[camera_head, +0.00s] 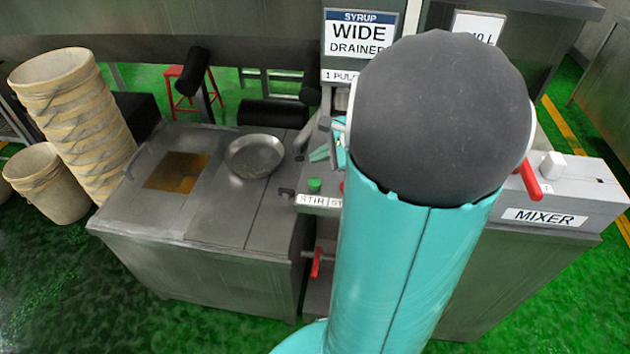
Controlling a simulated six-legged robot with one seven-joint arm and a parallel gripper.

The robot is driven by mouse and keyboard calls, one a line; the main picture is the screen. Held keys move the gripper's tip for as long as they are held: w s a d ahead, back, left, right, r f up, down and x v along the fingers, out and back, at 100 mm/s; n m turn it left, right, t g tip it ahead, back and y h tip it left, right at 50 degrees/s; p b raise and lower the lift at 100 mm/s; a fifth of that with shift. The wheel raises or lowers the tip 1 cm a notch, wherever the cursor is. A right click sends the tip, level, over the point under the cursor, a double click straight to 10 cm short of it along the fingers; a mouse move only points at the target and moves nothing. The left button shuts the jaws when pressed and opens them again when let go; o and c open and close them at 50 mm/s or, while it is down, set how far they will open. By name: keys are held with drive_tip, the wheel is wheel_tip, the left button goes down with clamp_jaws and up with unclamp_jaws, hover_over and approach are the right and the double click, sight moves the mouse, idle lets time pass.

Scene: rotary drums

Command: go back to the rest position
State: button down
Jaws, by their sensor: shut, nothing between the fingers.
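My arm rises through the middle right of the head view as a thick teal link with a large dark grey rounded joint on top. A small teal and white part of my arm shows just left of that joint, in front of the syrup machine. The fingers of my gripper cannot be made out; the big link and joint hide much of that area. I see nothing held.
A steel counter (215,225) with a round metal pan (254,156) stands left of my arm. Stacked buckets (75,110) stand far left. The syrup drainer sign (359,38) is behind my arm. The mixer (560,200), with a red lever (528,180), is right.

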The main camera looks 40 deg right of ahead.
idle(0.4)
drive_tip(key=s+a+r+n+g+h, duration=0.1)
drive_tip(key=s+a+r+n, duration=0.2)
drive_tip(key=a+n, duration=0.4)
drive_tip(key=s+a+r+n+g+h, duration=0.1)
drive_tip(key=s+a+r+n, duration=0.2)
drive_tip(key=a+n, duration=0.5)
drive_tip(key=s+a+r+n+g+h, duration=0.1)
drive_tip(key=s+a+r+n, duration=0.2)
drive_tip(key=a+n, duration=0.5)
drive_tip(key=a, duration=0.4)
drive_tip(key=shift+s+a, duration=0.25)
drive_tip(key=shift+s, duration=0.1)
drive_tip(key=shift+r, duration=0.1)
